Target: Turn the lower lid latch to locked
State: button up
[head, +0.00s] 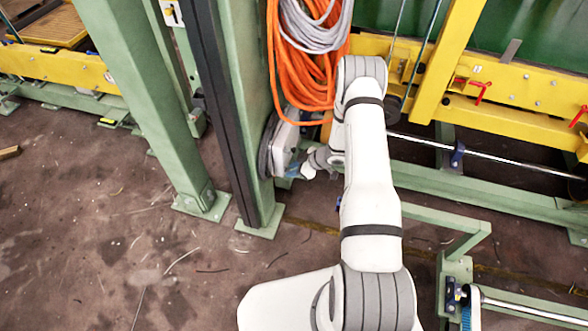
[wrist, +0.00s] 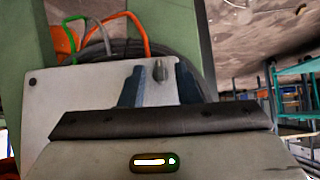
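The inverter box (head: 284,147) is a pale grey unit on the green post in the head view, partly hidden by my arm. In the wrist view its pale lid (wrist: 80,92) fills the left and middle. A small grey latch (wrist: 160,70) stands out near the lid's right edge; I cannot tell whether it is the lower one or how it is turned. My gripper (wrist: 159,85) is open, with one dark finger on each side of the latch and gaps between. In the head view my gripper (head: 293,169) is at the box, too small to read.
Orange and grey cables (head: 305,70) hang on the post above the box. Green (wrist: 72,35) and orange cables pass behind the lid. A green post (head: 232,110) and yellow beams (head: 490,80) stand close by. The floor (head: 110,240) at left is mostly clear.

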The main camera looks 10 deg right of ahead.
grip_shut()
jog(key=shift+f+b, duration=0.1)
jog(key=shift+b, duration=0.35)
jog(key=shift+s+a+f+n+t+h+b, duration=0.2)
jog(key=shift+n+t+h+b, duration=0.35)
jog(key=shift+n+t+b, duration=2.6)
jog(key=shift+s+a+f+m+t+h+b, duration=0.35)
jog(key=shift+t+b, duration=0.7)
jog(key=shift+b, duration=4.85)
jog(key=shift+s+d+f+n+t+h+b, duration=0.2)
jog(key=shift+n+t+h+b, duration=0.5)
jog(key=shift+n+t+b, duration=2.5)
jog(key=m+g+b, duration=0.1)
jog(key=m+b, duration=0.1)
jog(key=shift+a+m+g+b, duration=0.2)
jog(key=shift+m+g+b, duration=0.1)
jog(key=shift+m+g, duration=0.1)
jog(key=shift+o, duration=0.2)
grip_release()
jog(key=shift+d, duration=0.1)
